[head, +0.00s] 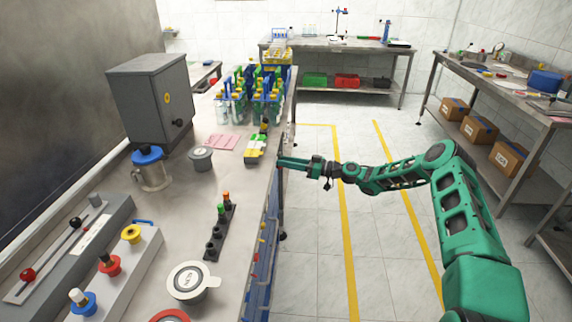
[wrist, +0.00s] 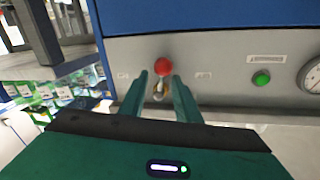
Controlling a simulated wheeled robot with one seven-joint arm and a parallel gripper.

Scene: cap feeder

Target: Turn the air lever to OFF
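The air lever (wrist: 164,67) has a red ball knob on a short brass-coloured stem, on a grey panel (wrist: 225,70) in the wrist view. It points up, leaning slightly right. Small labels flank it, too blurred to read surely. My gripper (wrist: 160,77) is open, one green finger on each side of the knob; whether either finger touches it I cannot tell. In the head view my gripper (head: 281,162) is at the right edge of the long bench, and I cannot make out the lever there.
A green button (wrist: 261,78) and a round gauge (wrist: 312,75) sit right of the lever. A blue surface (wrist: 210,15) is above the panel. The long bench (head: 190,225) carries a bottle rack (head: 250,95) and a grey box (head: 150,100). The floor right of the bench is clear.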

